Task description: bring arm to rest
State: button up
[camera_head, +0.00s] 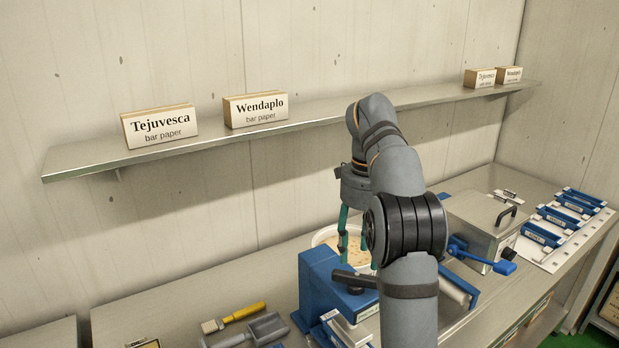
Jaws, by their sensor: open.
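My grey arm rises from the bottom centre and bends over the bench, hiding part of what stands behind it. My gripper (351,240) points down with green fingers, left of the arm's black joint. The fingers are apart, and I see nothing held between them. They are in front of or above a round white tub (322,236) with pale contents; I cannot tell whether they reach into it.
A blue block-shaped device (321,285) stands close below the gripper. A metal box (478,222) with a blue lever (505,267) is right of the arm. A wall shelf (85,165) carries paper boxes. A scoop (262,328) and brush (232,317) lie left.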

aim_at(359, 277)
notch_tip(359, 277, down, 6)
jog(key=shift+f, duration=0.25)
jog(key=shift+n, duration=0.3)
jog(key=shift+r, duration=0.1)
notch_tip(359, 277, up, 7)
jog(key=shift+f, duration=0.2)
notch_tip(359, 277, down, 7)
jog(key=shift+r, duration=0.1)
jog(key=shift+n, duration=0.3)
jog(key=shift+n+p, duration=0.4)
jog(key=shift+n, duration=0.3)
